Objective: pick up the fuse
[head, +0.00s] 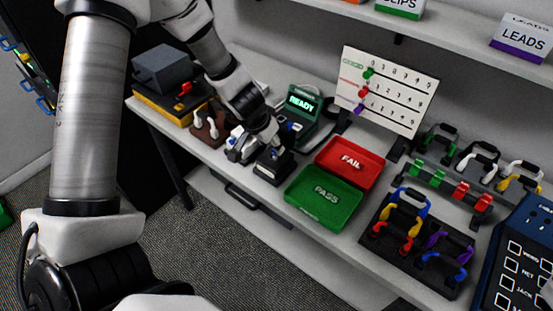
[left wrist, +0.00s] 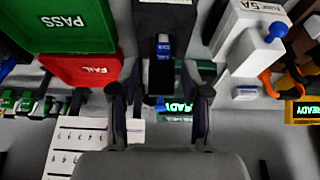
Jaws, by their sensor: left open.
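The fuse looks to be the small blue piece with a pale top (left wrist: 163,46) standing in a black block (left wrist: 158,14) in the left wrist view. In the head view the same black block (head: 272,172) is on the bench, left of the green tray, and the fuse is mostly hidden by my gripper. My left gripper (head: 274,146) is directly above the block. My right gripper is not seen.
A green PASS tray (head: 310,213) and a red FAIL tray (head: 373,177) are right of the block. A white device with a blue knob (left wrist: 262,50) stands close beside it. A READY tester (head: 301,104) is behind. Cable racks (head: 457,272) fill the right.

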